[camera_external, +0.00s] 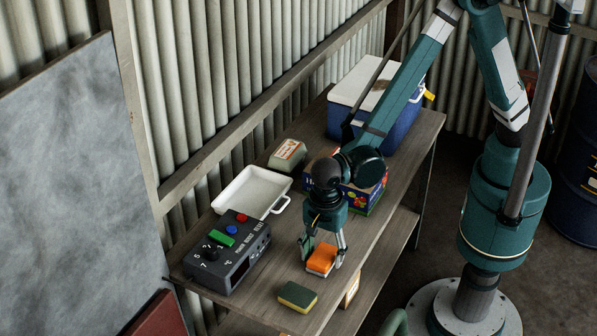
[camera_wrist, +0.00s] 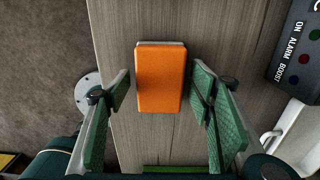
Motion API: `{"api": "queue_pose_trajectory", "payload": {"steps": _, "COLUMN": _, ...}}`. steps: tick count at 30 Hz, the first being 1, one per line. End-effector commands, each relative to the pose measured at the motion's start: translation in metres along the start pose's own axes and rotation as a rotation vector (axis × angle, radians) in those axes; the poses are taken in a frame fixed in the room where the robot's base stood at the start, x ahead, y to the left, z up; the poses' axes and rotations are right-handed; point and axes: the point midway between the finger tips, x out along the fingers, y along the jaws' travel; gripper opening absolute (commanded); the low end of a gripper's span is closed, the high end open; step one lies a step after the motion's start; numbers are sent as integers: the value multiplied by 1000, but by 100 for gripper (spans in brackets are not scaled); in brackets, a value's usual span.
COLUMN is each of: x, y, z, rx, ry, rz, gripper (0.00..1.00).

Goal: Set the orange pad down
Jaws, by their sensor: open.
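The orange pad (camera_external: 321,258) is a small orange block with a pale layer under it. It lies flat on the wooden bench top (camera_external: 249,287), near the front edge. In the wrist view the orange pad (camera_wrist: 160,79) is in the middle, with bare wood on both sides. My gripper (camera_external: 322,254) is directly above and around it, pointing down. In the wrist view my gripper (camera_wrist: 162,100) has its green-padded fingers spread, one on each side of the pad, with a gap to each. It holds nothing.
A green and yellow sponge (camera_external: 297,296) lies nearer the front corner. A dark control box (camera_external: 228,262) with coloured buttons and a white tray (camera_external: 250,192) stand to the left. A printed box (camera_external: 366,197) and a blue cooler (camera_external: 402,125) stand behind. The bench's front edge is close.

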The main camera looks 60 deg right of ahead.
Motion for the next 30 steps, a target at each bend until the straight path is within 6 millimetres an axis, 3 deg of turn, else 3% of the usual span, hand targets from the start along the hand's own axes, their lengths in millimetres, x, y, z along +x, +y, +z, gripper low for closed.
{"api": "queue_pose_trajectory", "payload": {"steps": 8, "x": -23, "y": 0, "z": 0, "rx": 0, "ry": 0, "rz": 0, "gripper": 53}}
{"api": "queue_pose_trajectory", "payload": {"steps": 24, "x": -98, "y": 0, "z": 0, "rx": 0, "ry": 0, "rz": 0, "gripper": 53}}
{"api": "queue_pose_trajectory", "payload": {"steps": 30, "x": -116, "y": 0, "z": 0, "rx": 0, "ry": 0, "rz": 0, "gripper": 53}}
